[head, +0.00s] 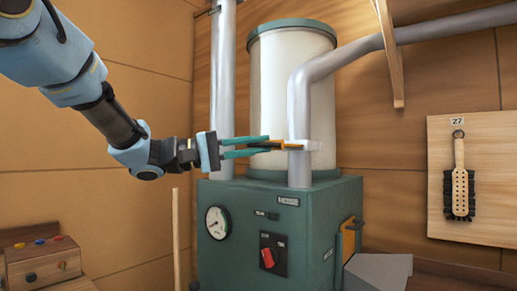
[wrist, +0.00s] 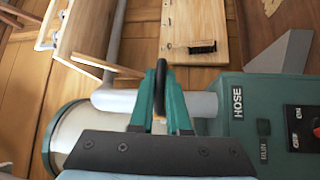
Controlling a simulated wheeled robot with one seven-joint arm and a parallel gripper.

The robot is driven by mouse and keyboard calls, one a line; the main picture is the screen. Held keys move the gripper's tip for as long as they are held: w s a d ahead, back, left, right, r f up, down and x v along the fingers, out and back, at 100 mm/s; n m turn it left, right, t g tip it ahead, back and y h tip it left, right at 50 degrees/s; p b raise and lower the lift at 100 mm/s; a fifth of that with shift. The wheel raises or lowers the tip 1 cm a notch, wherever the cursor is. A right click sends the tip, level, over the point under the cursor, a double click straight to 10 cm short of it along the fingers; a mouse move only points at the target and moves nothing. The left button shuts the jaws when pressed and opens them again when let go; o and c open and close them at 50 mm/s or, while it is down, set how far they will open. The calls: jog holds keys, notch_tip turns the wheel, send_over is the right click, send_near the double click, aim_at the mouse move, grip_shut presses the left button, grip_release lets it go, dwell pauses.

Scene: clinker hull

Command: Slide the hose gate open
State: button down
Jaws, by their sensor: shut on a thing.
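The hose gate is a pale plate (head: 312,145) across the grey vertical pipe above the green machine, with an orange and black handle (head: 285,146) sticking out to the left. In the wrist view the dark, loop-shaped handle (wrist: 161,80) stands between the teal fingers. My gripper (head: 268,144) reaches in from the left and is shut on this handle; it also shows in the wrist view (wrist: 160,92). The fingers hide part of the handle. How far the plate is drawn out of the pipe I cannot tell.
The green machine (head: 240,240) has a gauge (head: 217,222), a red switch (head: 268,257) and a HOSE label (wrist: 237,102). A pale cylinder (head: 275,100) stands behind the pipe (head: 299,110). A second vertical pipe (head: 223,80) is close behind my gripper. A brush (head: 459,180) hangs right.

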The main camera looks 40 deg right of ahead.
jog(key=c, duration=0.9)
grip_release()
jog(key=shift+s+a, duration=0.1)
jog(key=shift+s, duration=0.05)
jog(key=shift+w+a+f, duration=0.15)
jog(key=shift+w+a, duration=0.2)
jog(key=shift+a, duration=0.05)
jog(key=b+v, duration=0.3)
jog(key=v, duration=0.6)
jog(key=shift+w+a, duration=0.1)
jog(key=shift+a, duration=0.25)
